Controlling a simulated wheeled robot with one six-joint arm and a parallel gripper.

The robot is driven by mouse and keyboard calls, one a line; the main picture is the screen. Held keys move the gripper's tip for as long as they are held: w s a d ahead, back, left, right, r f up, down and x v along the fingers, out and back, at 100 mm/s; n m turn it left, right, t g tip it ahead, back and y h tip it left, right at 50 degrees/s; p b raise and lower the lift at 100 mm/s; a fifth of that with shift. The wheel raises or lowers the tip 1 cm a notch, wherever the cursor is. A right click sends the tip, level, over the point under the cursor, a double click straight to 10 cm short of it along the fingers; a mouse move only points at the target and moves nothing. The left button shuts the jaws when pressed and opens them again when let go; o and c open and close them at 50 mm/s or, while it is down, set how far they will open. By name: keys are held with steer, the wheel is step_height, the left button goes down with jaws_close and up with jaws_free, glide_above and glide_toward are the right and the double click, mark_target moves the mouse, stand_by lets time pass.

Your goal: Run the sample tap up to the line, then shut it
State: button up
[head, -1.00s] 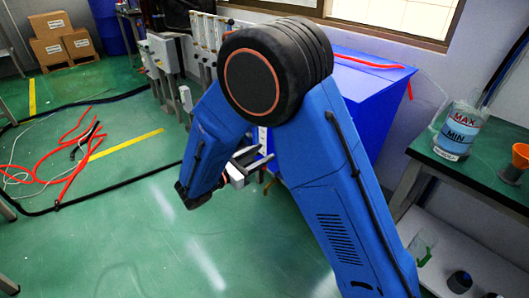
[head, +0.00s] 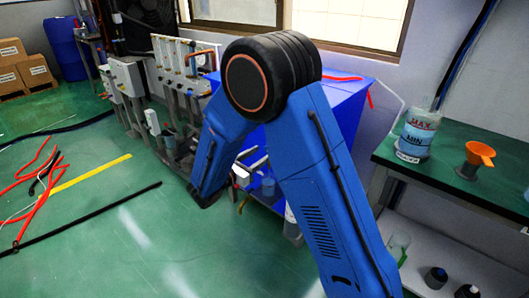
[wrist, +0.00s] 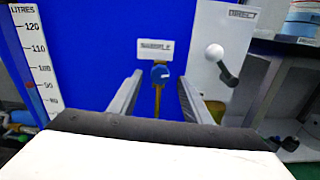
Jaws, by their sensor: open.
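In the wrist view a small tap with a round blue head (wrist: 160,73) and a brass-coloured stem stands in front of a blue wall, below a white label too blurred to read. My gripper (wrist: 157,88) is open, its fingers on either side of the tap in the picture; I cannot tell the depth gap. In the head view my gripper (head: 252,163) is beside the blue tank (head: 345,100), partly hidden by my arm. A bluish cup (head: 268,186) shows below it. A litre scale (wrist: 40,65) with a red mark near 90 is at the left of the wrist view.
A white panel with a white-knobbed lever (wrist: 216,53) is right of the tap. A labelled MAX/MIN container (head: 418,133) and orange funnel (head: 480,153) stand on the right bench (head: 445,168). Red hoses (head: 35,180) lie on the floor at left.

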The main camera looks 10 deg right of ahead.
steer(key=shift+x, duration=1.6)
steer(key=shift+c, duration=0.7)
steer(key=c, duration=0.9)
steer(key=shift+m, duration=1.5)
steer(key=shift+c, duration=0.2)
steer(key=o, duration=1.1)
